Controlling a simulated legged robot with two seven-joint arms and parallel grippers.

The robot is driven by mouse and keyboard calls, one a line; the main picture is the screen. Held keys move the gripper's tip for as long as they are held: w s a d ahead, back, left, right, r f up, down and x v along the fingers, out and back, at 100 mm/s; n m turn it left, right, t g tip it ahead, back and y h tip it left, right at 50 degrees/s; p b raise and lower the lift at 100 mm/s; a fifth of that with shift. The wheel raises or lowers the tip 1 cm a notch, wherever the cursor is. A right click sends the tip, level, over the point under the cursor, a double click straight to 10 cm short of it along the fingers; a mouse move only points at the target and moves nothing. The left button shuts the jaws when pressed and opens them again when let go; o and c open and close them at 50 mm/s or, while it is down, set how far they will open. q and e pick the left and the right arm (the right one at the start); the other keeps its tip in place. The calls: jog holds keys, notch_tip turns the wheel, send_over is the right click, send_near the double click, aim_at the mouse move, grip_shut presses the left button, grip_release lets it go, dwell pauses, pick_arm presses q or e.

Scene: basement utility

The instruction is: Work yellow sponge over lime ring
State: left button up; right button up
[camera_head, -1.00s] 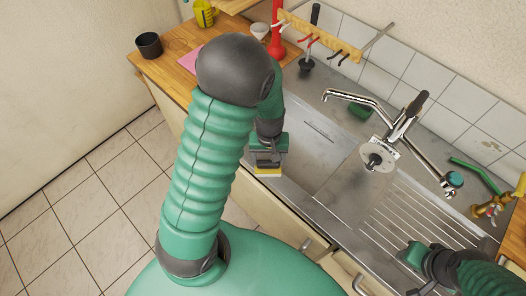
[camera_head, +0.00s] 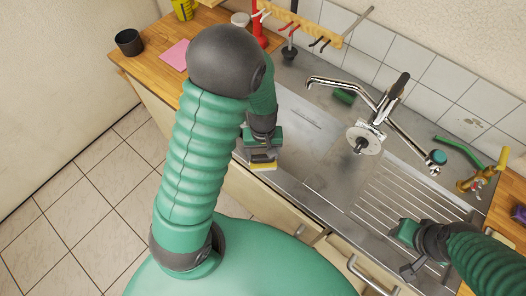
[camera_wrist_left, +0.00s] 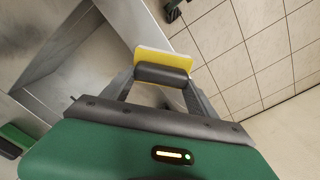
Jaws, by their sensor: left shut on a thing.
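A yellow sponge (camera_head: 263,167) is in my left gripper (camera_head: 263,158), which is shut on it near the front edge of the steel sink (camera_head: 316,178). In the left wrist view the sponge (camera_wrist_left: 160,58) is a yellow slab with a pale face, held at the fingertips (camera_wrist_left: 163,76), with sink edge and floor tiles behind. I cannot make out a lime ring for certain. A pale disc with a dark centre (camera_head: 363,142) shows below the tap. My right gripper (camera_head: 408,250) is over the ribbed drainboard's front edge; its finger gap is unclear.
The tap (camera_head: 375,108) reaches over the sink from the back. A pink cloth (camera_head: 174,54) and dark cup (camera_head: 129,42) are on the wooden counter at left. A utensil rail (camera_head: 300,24) runs along the back wall.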

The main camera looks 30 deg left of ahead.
pick_arm(q)
jog(key=shift+s, duration=0.1)
jog(key=shift+s, duration=0.5)
jog(key=shift+w+p, duration=0.35)
jog(key=shift+w, duration=0.85)
jog(key=shift+s+r, duration=0.1)
jog(key=shift+s, duration=1.1)
jog(key=shift+w+p, duration=0.3)
jog(key=shift+w, duration=0.9)
jog(key=shift+s, duration=1.25)
jog(key=shift+w, duration=0.65)
